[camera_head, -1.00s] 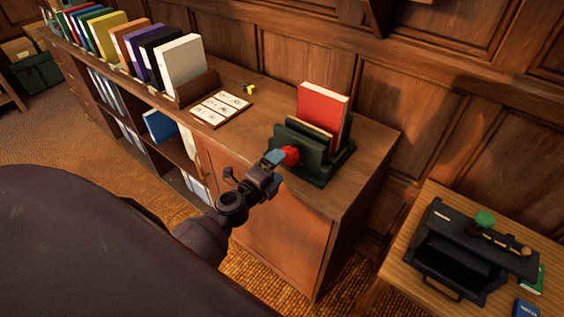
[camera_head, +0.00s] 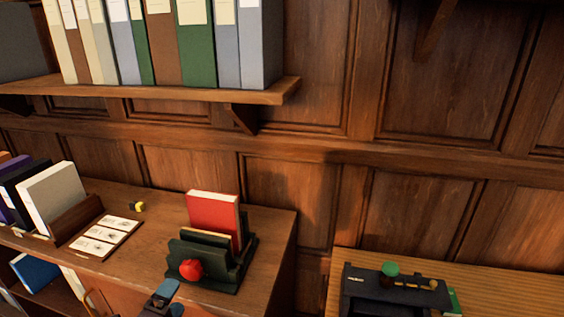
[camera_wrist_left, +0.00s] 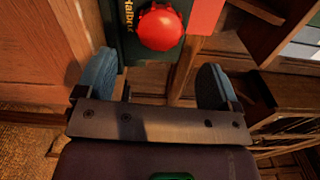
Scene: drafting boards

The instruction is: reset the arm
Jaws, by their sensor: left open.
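My left gripper (camera_head: 163,296) shows at the bottom edge of the head view, in front of the cabinet's front edge. In the left wrist view its two blue-grey fingertips (camera_wrist_left: 155,82) are spread wide with nothing between them. Beyond them is a dark green holder (camera_head: 213,262) with a round red knob (camera_head: 191,269) on its front; the knob also shows in the left wrist view (camera_wrist_left: 160,28). A gap lies between the fingers and the knob. A red book (camera_head: 213,211) stands upright in the holder. My right gripper is in neither view.
The wooden cabinet top (camera_head: 150,260) carries a white card panel (camera_head: 104,236), a small yellow item (camera_head: 137,206) and upright binders (camera_head: 54,199) at left. A wall shelf (camera_head: 180,94) with several binders hangs above. A light wood table (camera_head: 500,296) at right holds a black device (camera_head: 390,290).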

